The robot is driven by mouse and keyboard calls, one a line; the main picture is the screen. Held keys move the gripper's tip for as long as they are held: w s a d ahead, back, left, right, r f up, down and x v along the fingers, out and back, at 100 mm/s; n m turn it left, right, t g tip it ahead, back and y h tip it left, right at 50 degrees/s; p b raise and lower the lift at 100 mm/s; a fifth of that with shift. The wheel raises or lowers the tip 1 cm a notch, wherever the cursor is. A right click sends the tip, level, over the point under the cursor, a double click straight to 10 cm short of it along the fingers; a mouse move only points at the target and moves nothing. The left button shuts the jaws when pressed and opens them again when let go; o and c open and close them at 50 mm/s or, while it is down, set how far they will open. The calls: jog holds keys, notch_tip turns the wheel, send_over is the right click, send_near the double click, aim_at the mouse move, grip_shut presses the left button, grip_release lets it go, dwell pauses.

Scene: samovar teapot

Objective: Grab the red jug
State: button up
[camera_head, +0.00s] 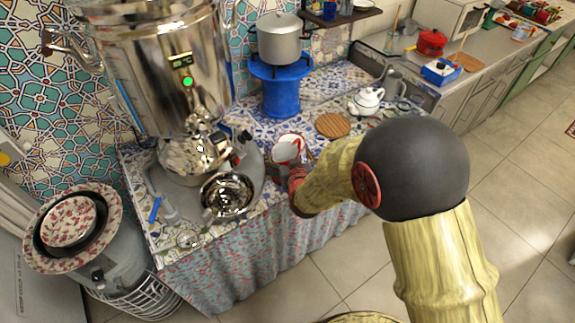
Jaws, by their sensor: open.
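A small red-and-white vessel (289,146), which looks like the red jug, stands on the tiled counter beside the samovar. Its lower part is hidden by my gripper and the things around it. My gripper (281,168) is at the end of my yellow arm, right in front of the vessel and close to it. The gripper is open. Its fingers are small and partly hidden, so I cannot tell whether they touch the vessel or are around it.
A large samovar (165,70) and a metal bowl (229,194) stand left of the vessel. A red pot (431,42) sits on the far counter.

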aim_at(283, 146)
jog(key=x, duration=0.2)
jog(key=b+x, duration=0.1)
jog(key=x, duration=0.1)
jog(key=shift+a+f, duration=0.2)
jog(key=shift+f, duration=0.2)
jog(key=shift+r, duration=0.1)
jog(key=shift+c, duration=0.6)
jog(key=c, duration=2)
jog(key=shift+c, duration=0.5)
jog(key=shift+r, duration=0.1)
